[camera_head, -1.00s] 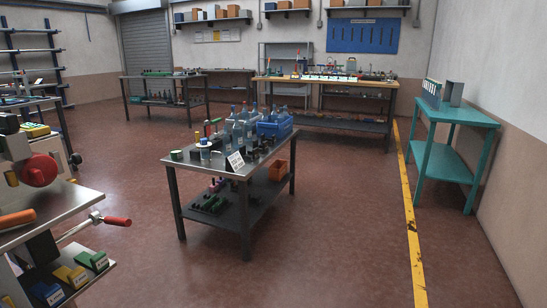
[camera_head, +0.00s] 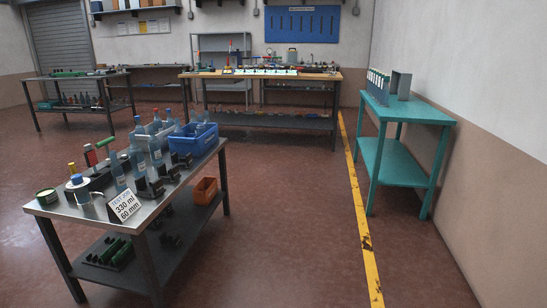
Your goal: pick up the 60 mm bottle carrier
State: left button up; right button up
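No part is clearly readable as the 60 mm bottle carrier. A white sign (camera_head: 124,206) on the near steel table (camera_head: 72,208) reads "330 ml" and "60 mm". Small black parts (camera_head: 150,188) stand behind the sign, among clear bottles (camera_head: 138,160). Green and black parts (camera_head: 108,252) lie on that table's lower shelf, too small to identify. Neither of my grippers is in view.
A blue crate (camera_head: 193,141) stands on the near table, and an orange bin (camera_head: 205,190) on its shelf. A teal table (camera_head: 415,112) stands right, beyond a yellow floor line (camera_head: 362,225). Another bench (camera_head: 265,75) stands at the back. Floor right of the near table is clear.

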aim_at(182, 160)
jog(key=i+u, duration=0.2)
jog(key=i, duration=0.75)
jog(key=i+l+u, duration=0.2)
jog(key=i, duration=0.7)
jog(key=j, duration=0.1)
